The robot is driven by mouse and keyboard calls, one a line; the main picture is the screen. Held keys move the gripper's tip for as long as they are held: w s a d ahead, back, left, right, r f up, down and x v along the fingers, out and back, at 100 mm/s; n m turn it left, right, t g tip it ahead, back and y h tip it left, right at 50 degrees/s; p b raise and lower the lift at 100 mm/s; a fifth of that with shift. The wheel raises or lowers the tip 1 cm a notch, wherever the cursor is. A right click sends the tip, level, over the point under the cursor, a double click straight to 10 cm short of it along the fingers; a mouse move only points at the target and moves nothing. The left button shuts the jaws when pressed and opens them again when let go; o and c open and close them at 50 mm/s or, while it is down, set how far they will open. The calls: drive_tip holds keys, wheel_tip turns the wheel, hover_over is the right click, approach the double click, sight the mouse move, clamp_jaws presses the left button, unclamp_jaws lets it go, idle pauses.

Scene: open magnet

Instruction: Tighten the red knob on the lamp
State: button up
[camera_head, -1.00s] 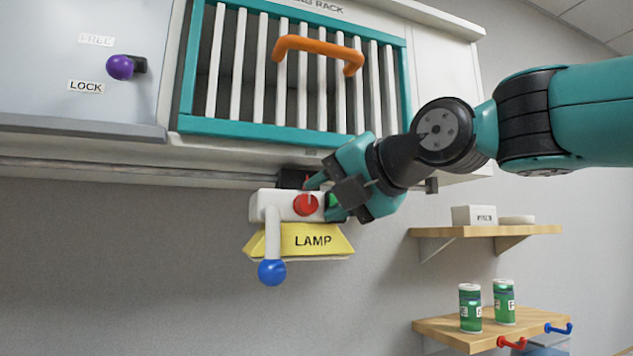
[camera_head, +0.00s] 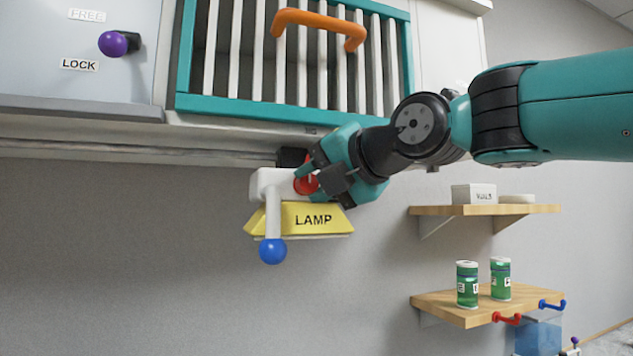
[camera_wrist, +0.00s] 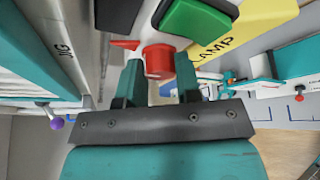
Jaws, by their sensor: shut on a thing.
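The lamp (camera_head: 313,221) is a yellow shade under a white bracket, with a blue ball on a white stem (camera_head: 272,251) at its left. The red knob (camera_head: 306,183) is on the bracket's front and is partly hidden by my gripper (camera_head: 308,178) in the head view. In the wrist view the red knob (camera_wrist: 159,62) sits between the two teal fingers of my gripper (camera_wrist: 160,80), which are shut on it. A red pointer (camera_wrist: 125,44) shows just left of the knob, and a green block (camera_wrist: 199,22) on a black base is beside it.
Above the lamp is a rack with a teal frame (camera_head: 240,107) and orange handle (camera_head: 318,25). A purple knob (camera_head: 113,43) is at the upper left. Two wooden shelves (camera_head: 440,301) are at the right, the lower one with green cans (camera_head: 467,285). The wall below the lamp is clear.

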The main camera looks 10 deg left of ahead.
drive_tip(key=shift+f+b, duration=0.15)
drive_tip(key=shift+b, duration=0.15)
drive_tip(key=m+y+b, duration=0.1)
drive_tip(key=b, duration=0.1)
drive_tip(key=m+y+b, duration=0.1)
drive_tip(key=m+b, duration=0.1)
drive_tip(key=b, duration=0.1)
drive_tip(key=shift+f, duration=0.4)
drive_tip(key=m+t+y+b, duration=0.1)
drive_tip(key=m+b, duration=0.2)
drive_tip(key=b, duration=0.1)
drive_tip(key=m+y+b, duration=0.1)
drive_tip(key=m+b, duration=0.2)
drive_tip(key=shift+f+t+b, duration=0.2)
drive_tip(key=shift+t+b, duration=0.2)
drive_tip(key=m+t+b, duration=0.2)
drive_tip(key=m+b, duration=0.1)
drive_tip(key=m, duration=0.2)
drive_tip(key=shift+s+a+b, duration=0.1)
drive_tip(key=shift+b, duration=0.2)
drive_tip(key=shift+m+t+b, duration=0.75)
drive_tip(key=shift+m+t, duration=0.45)
drive_tip(key=shift+m, duration=0.9)
drive_tip(key=shift+r, duration=0.1)
drive_tip(key=o, duration=0.6)
